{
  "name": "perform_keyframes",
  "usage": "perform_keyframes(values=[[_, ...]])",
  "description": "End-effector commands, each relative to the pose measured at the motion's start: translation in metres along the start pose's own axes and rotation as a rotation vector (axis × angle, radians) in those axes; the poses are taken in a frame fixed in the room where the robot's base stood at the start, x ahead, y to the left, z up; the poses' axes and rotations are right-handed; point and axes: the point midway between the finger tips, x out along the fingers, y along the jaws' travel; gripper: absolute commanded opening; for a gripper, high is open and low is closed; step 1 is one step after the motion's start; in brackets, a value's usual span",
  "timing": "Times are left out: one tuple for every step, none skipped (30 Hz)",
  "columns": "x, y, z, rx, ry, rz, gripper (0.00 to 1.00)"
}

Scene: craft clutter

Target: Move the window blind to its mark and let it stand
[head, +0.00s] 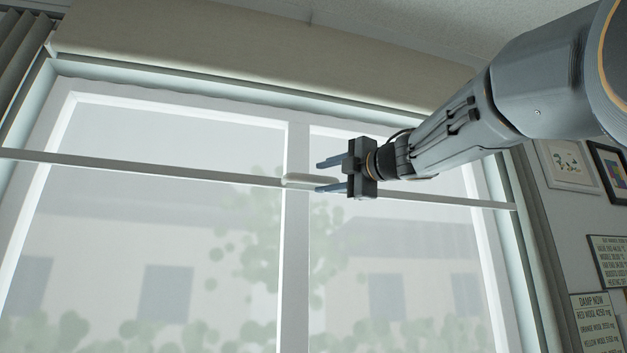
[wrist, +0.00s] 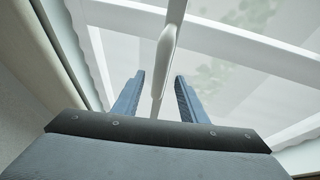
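The window blind shows as a thin pale bottom bar (head: 150,167) across the window, with a thicker rounded grip (head: 308,179) near its middle. Light, see-through cloth seems to hang above the bar. My gripper (head: 320,176) is open at the grip, one finger above and one below it in the head view. In the wrist view the grip (wrist: 165,58) runs between the two spread fingers, with a gap on each side. Whether it lies fully between the fingertips in depth is hard to tell. I cannot make out a mark in either view.
A beige band (head: 250,68) spans the top of the window under the ceiling. A white window frame (head: 296,250) has an upright post behind the bar. Pictures (head: 570,165) and notices (head: 597,320) hang on the right wall. The space below the bar is clear.

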Motion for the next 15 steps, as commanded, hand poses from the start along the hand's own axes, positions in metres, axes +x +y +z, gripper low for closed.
perform_keyframes(values=[[0.009, 0.001, 0.000, 0.001, 0.002, -0.001, 0.39], [0.014, 0.001, 0.000, 0.002, 0.001, -0.001, 0.39], [0.020, 0.001, -0.001, 0.002, 0.002, -0.001, 0.39], [0.024, 0.001, -0.001, 0.001, 0.002, 0.000, 0.39], [0.028, 0.001, 0.000, 0.002, 0.001, -0.001, 0.39], [0.033, 0.001, 0.000, 0.002, 0.000, -0.001, 0.39], [0.036, 0.001, 0.000, 0.001, 0.000, 0.000, 0.39], [0.039, 0.001, 0.000, 0.001, 0.000, 0.000, 0.39], [0.042, 0.001, 0.000, 0.001, 0.000, 0.000, 0.39], [0.044, 0.000, 0.000, 0.001, 0.000, 0.000, 0.39], [0.046, 0.000, 0.000, 0.001, 0.000, 0.000, 0.39], [0.047, 0.000, 0.000, 0.001, -0.001, 0.000, 0.39], [0.048, 0.000, 0.001, 0.001, -0.001, 0.000, 0.39], [0.048, 0.000, 0.001, 0.001, -0.002, 0.001, 0.39], [0.048, 0.000, 0.001, 0.001, -0.002, 0.001, 0.39]])
